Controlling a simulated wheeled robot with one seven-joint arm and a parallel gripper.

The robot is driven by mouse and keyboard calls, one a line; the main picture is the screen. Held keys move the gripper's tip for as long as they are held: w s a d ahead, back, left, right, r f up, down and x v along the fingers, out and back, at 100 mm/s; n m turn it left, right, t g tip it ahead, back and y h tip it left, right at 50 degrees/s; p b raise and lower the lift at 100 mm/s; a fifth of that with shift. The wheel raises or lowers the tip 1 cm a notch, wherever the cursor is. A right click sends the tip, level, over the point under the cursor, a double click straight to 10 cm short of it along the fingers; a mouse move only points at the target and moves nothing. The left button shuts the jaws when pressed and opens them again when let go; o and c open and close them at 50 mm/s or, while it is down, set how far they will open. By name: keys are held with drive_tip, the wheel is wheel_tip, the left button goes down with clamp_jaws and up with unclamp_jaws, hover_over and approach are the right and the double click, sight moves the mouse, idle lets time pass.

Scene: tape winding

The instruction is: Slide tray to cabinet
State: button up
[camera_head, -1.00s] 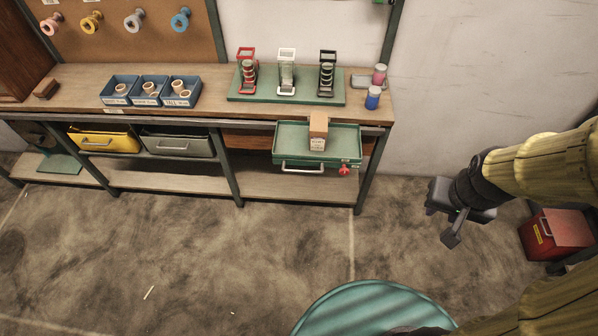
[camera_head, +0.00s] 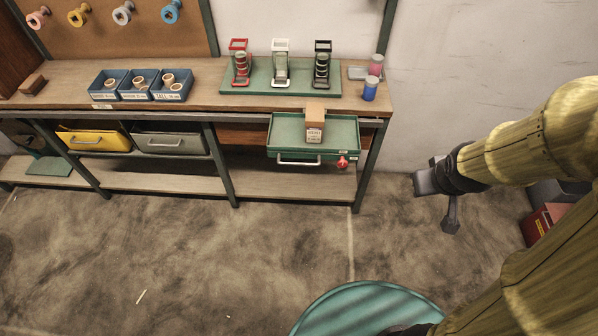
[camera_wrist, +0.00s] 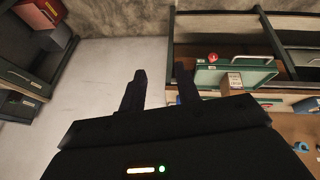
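A green tray (camera_head: 289,152) with a silver front handle and a red knob (camera_head: 342,162) at its right front corner sits pulled out under the bench top. A small box with a brown top and white label (camera_head: 314,130) stands in it. In the wrist view the tray (camera_wrist: 258,76) and box (camera_wrist: 232,81) show at the upper right. My gripper (camera_head: 432,203) is in the air to the right of the bench, apart from the tray. In the wrist view my two fingers (camera_wrist: 160,88) stand apart with nothing between them.
The bench (camera_head: 220,101) holds blue bins (camera_head: 137,96), a green board with three spool stands (camera_head: 245,88) and two small jars at its right end. Yellow (camera_head: 95,141) and grey (camera_head: 169,144) drawers sit left of the tray. A red box (camera_head: 541,222) stands at far right. The floor before the bench is open.

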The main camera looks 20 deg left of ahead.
sight(299, 164)
drive_tip(key=w+a+f+n+t+y+b, duration=0.35)
drive_tip(key=w+a+f+n+b, duration=0.2)
drive_tip(key=f+n+b, duration=0.3)
drive_tip(key=w+a+f+n+t+y+b, duration=0.2)
drive_tip(key=w+a+f+n+y+b, duration=0.2)
drive_tip(key=a+f+n+b, duration=0.45)
drive_tip(key=s+a+f+n+g+y+b, duration=0.2)
drive_tip(key=n+y+b, duration=0.4)
drive_tip(key=b, duration=0.3)
wheel_tip(299, 164, down, 2)
drive_tip(key=s+a, duration=0.1)
drive_tip(key=a, duration=0.1)
drive_tip(key=shift+s+a+f+n, duration=0.25)
drive_tip(key=shift+s+a+n, duration=0.1)
drive_tip(key=shift+n, duration=0.05)
drive_tip(key=shift+y, duration=0.25)
drive_tip(key=b+x, duration=0.2)
drive_tip(key=x, duration=1.5)
drive_tip(key=shift+a+f, duration=0.15)
drive_tip(key=shift+a, duration=0.1)
clamp_jaws()
